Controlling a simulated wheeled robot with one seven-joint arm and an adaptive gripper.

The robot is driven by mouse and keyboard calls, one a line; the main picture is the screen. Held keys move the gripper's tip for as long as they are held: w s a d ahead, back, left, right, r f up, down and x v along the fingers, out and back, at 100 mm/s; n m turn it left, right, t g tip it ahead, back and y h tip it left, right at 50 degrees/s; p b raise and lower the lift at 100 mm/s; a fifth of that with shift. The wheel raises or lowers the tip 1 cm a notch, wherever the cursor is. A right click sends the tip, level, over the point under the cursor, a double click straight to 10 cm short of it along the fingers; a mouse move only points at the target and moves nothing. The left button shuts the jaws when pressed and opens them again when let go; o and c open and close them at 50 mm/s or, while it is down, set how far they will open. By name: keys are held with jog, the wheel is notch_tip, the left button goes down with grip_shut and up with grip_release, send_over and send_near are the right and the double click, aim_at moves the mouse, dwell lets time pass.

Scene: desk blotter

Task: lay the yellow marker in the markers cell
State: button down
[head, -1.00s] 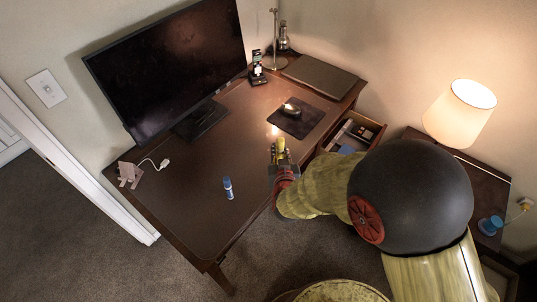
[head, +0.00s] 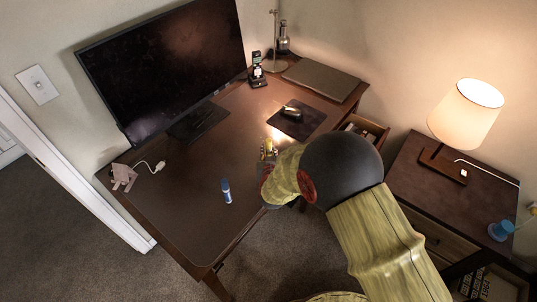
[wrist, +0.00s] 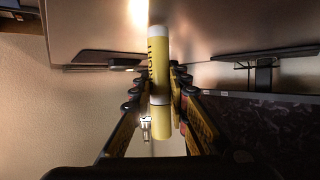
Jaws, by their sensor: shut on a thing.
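The yellow marker (wrist: 158,75) is held between the two fingers of my gripper (wrist: 160,100) in the wrist view, its white end pointing away from the palm. In the head view the marker (head: 268,147) shows small at my gripper (head: 268,155), above the right front part of the desk. My gripper is shut on it. The open desk drawer (head: 376,127) lies to the right of my gripper, with items inside. My arm hides much of the drawer, and I cannot make out the markers cell.
A monitor (head: 165,60) and a closed laptop (head: 321,79) are at the back. A side table with a lit lamp (head: 465,115) stands right.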

jog(key=shift+f, duration=0.25)
jog(key=c, duration=1.7)
grip_release()
